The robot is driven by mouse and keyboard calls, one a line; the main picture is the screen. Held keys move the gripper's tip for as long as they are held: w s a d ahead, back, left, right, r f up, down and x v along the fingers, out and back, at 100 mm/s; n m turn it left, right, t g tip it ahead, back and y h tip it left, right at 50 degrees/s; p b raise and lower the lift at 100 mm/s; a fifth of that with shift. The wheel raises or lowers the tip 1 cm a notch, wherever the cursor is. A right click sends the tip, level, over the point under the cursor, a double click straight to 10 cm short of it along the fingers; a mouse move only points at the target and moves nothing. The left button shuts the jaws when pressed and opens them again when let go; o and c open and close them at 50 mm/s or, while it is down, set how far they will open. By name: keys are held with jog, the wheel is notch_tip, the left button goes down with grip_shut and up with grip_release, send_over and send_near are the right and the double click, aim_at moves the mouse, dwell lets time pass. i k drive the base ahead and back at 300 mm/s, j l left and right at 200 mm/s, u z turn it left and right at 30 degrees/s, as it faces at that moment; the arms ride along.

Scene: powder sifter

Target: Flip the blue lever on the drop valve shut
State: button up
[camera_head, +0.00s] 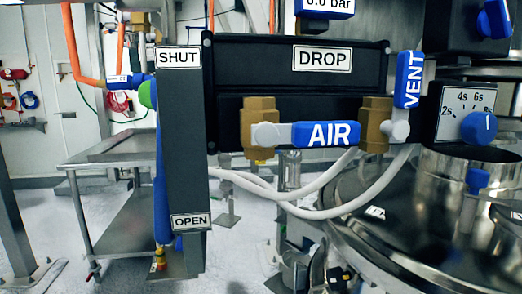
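The drop valve's black housing (230,60) fills the upper middle, with a DROP label (322,58). A tall dark plate at its left carries a SHUT label (179,57) at the top and an OPEN label (191,221) at the bottom. A long blue bar (161,195) runs down along the plate's left edge, partly hidden by it, to about the height of OPEN. It looks like the lever, but I cannot tell for sure. A shorter blue piece (123,81) and a green round part (147,93) sit beside SHUT. My gripper is not in view.
A blue AIR handle (325,134) lies horizontal and a blue VENT handle (408,79) stands upright, both on brass valves. A blue dial (478,127) is at right above a steel vessel (400,235). White hoses (330,205) hang below. A steel table (110,150) stands at left.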

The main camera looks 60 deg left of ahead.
aim_at(147, 92)
jog(key=u, duration=1.7)
